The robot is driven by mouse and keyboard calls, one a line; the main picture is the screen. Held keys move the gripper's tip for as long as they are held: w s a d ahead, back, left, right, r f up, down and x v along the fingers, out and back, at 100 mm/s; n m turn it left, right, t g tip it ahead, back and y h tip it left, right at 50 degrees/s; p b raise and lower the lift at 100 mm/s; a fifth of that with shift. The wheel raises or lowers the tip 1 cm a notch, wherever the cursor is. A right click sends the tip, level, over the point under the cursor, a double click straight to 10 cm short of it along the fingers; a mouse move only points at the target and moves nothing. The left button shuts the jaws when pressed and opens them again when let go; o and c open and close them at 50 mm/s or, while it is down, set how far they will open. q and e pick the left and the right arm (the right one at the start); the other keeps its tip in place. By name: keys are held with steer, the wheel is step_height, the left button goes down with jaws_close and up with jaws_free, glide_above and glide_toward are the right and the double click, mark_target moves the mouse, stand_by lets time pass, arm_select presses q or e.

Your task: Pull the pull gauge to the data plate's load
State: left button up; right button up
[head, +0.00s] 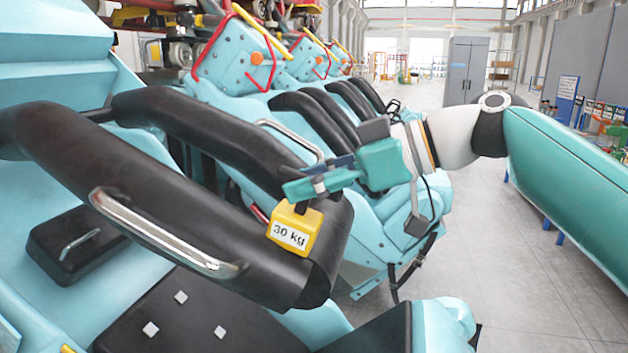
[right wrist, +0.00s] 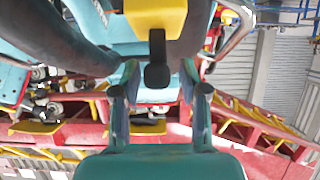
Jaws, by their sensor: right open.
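The yellow block with a white face reading "30 kg" (head: 291,230), which looks like the pull gauge, is at the end of the black padded restraint bar (head: 170,215). Its black grip sticks up toward my right gripper (head: 308,180). In the right wrist view the yellow body (right wrist: 157,14) is at the top and the black grip (right wrist: 157,68) reaches between the fingertips, with gaps on both sides. My right gripper (right wrist: 157,82) is open and not closed on it. I cannot make out a separate data plate. My left gripper is not in view.
A chrome handle (head: 165,238) runs along the restraint bar. More teal seats with black restraints (head: 340,115) line up behind. The grey floor (head: 530,270) between is clear.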

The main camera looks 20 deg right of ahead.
jaws_close()
stand_by(0.3)
